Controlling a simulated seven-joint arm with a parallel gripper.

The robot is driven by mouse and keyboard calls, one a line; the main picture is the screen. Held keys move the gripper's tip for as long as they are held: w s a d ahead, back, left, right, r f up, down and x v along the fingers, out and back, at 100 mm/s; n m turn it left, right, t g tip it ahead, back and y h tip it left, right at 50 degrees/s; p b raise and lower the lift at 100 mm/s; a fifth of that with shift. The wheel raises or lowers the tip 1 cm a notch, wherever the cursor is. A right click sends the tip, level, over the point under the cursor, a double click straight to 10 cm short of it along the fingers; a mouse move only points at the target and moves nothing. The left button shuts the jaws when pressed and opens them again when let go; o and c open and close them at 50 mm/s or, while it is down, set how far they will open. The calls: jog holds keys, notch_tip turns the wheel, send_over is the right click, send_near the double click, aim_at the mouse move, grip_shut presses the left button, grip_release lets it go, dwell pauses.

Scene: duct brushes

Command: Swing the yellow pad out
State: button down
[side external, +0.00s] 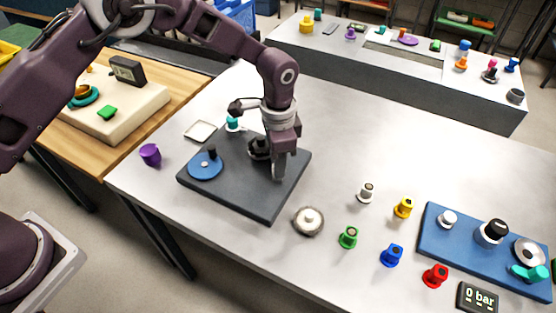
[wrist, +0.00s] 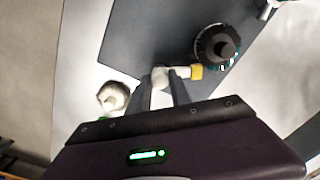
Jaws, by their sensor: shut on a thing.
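The yellow pad (wrist: 196,72) shows in the wrist view at the end of a short pale arm, just right of my fingertips and over the dark plate (wrist: 150,35). My gripper (wrist: 165,80) is shut on the pale arm's near end, close to the plate's edge. A round black part (wrist: 217,46) stands just beyond the pad. In the side view my gripper (side external: 278,172) points down over the right part of the dark plate (side external: 240,195). The yellow pad cannot be made out there. The black part (side external: 258,148) shows left of my gripper.
A blue disc (side external: 205,167) with a dark knob sits on the plate's left. A round pale-topped piece (side external: 308,220) stands off the plate's front right corner. Several coloured knobs and a blue board (side external: 465,248) lie farther right. A purple cup (side external: 150,154) stands left.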

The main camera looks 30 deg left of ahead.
jog(key=m, duration=0.4)
jog(key=shift+m, duration=2.5)
jog(key=c, duration=1.2)
grip_release()
notch_tip(320, 180, up, 7)
jog(key=shift+s+r, duration=0.1)
